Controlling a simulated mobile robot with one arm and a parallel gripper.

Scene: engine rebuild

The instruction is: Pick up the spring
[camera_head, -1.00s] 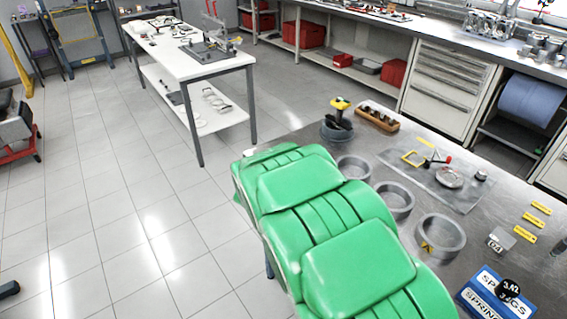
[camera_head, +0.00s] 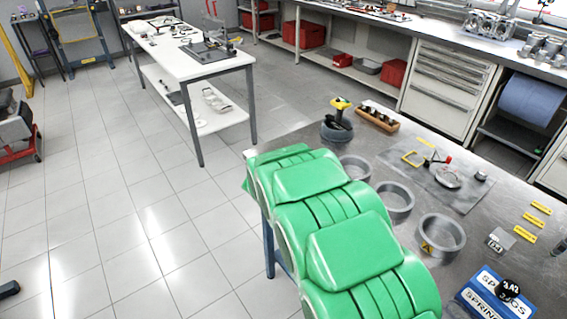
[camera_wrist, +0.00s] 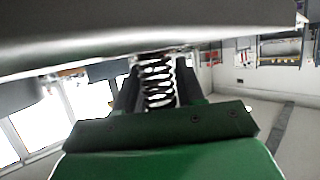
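The spring (camera_wrist: 157,82) is a dark coil in the middle of the wrist view. It lies between the two black fingers of my gripper (camera_wrist: 158,88), one close on each side. Whether the fingers press on it or only flank it cannot be made out. One end of the spring meets a blurred grey surface at the top of this view; the other end is hidden behind the green gripper body. In the head view my green arm reaches toward the lower edge, and neither my gripper nor the spring shows there.
The metal workbench (camera_head: 405,262) bears grey rings (camera_head: 441,238), a blue springs box (camera_head: 490,296), a clear mat (camera_head: 425,185) with small parts, a wooden holder (camera_head: 377,117) and yellow labels. A white table (camera_head: 190,66) stands behind. The tiled floor at left is mostly clear.

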